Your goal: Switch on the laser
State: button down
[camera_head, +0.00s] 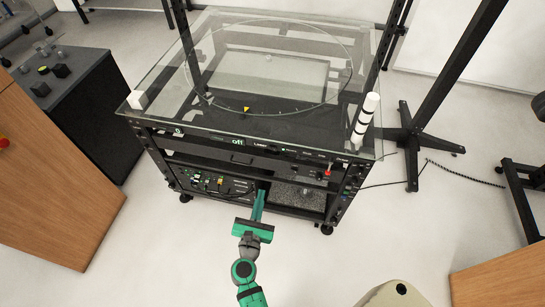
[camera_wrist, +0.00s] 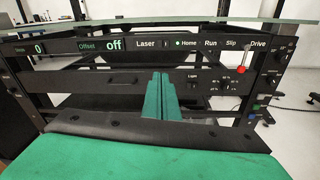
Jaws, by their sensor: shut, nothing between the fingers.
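The turntable's black front panel (camera_wrist: 210,43) runs across the upper part of the wrist view. It carries the "Laser" label (camera_wrist: 146,43) with a small dark switch (camera_wrist: 165,43) just right of it. The switch's position is too small to tell. In the head view the "Laser" label (camera_head: 260,143) is on the front panel below the glass top. My gripper (camera_head: 262,187) is in front of the rack, below this panel. In the wrist view its green fingers (camera_wrist: 160,78) are shut together and empty. Their tips appear below the laser switch, apart from it.
Left of the label a display (camera_wrist: 113,45) reads "off". A red-tipped lever (camera_wrist: 242,69) sticks out at the right below "Drive". A lower panel with knobs (camera_wrist: 227,85) is behind the fingers. The glass top (camera_head: 160,95) overhangs the rack. The floor in front is clear.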

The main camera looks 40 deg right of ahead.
aim_at(275, 149)
jog(key=shift+w+d+r+n+h, duration=0.35)
jog(key=shift+d+r, duration=0.15)
jog(key=shift+d, duration=0.15)
jog(key=shift+w+d+r+n+h, duration=0.35)
jog(key=shift+d+r, duration=0.15)
jog(key=shift+d, duration=0.1)
jog(key=x, duration=1.4)
jog(key=shift+f, duration=0.25)
